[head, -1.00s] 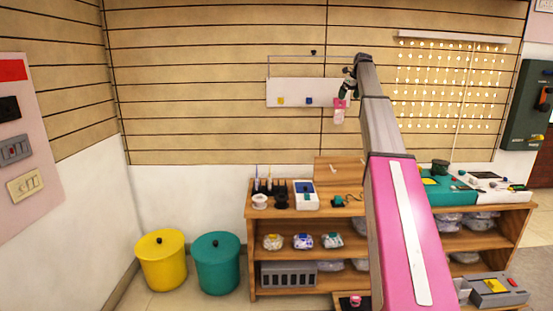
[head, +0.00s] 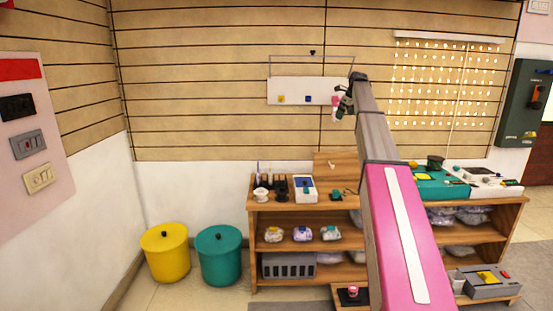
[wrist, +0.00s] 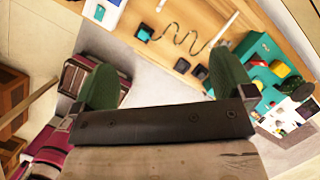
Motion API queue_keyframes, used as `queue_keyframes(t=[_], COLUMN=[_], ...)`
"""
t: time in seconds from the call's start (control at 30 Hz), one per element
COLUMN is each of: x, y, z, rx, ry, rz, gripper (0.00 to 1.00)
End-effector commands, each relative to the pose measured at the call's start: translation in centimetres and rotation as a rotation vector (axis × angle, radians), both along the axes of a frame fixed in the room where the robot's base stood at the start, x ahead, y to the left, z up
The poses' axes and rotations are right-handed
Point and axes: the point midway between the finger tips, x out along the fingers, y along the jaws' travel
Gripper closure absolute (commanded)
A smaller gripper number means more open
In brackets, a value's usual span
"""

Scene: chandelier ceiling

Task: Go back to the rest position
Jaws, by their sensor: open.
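My gripper (head: 343,103) is raised at the end of my outstretched arm, in front of the slatted wall in the head view. In the wrist view its two green fingers stand wide apart, with nothing between them (wrist: 165,78). In the head view it overlaps the right end of a white hanging board (head: 290,91). A pink item (head: 336,102) shows just left of the fingers; I cannot tell how far it is from them.
A wooden shelf unit (head: 262,205) with tools and bagged items stands below. Yellow (head: 166,255) and teal (head: 220,258) bins stand left of it. A dark green wall panel (head: 520,100) hangs at right. A low stand (head: 350,297) with a small pink-topped item is in front.

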Motion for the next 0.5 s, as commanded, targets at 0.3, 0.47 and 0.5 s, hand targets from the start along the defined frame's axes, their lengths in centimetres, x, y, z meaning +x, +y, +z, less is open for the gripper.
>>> queue_keyframes(t=[0.3,0.47,0.5], x=[-7.1,-12.9,-14.4], y=[3.7,6.2,6.8], z=[-13.0,-21.4,-23.4], rx=[-0.125,-0.212,-0.232], ry=[-0.007,-0.014,-0.014], rz=[0.351,0.631,0.704], gripper=[0.00,0.00,0.00])
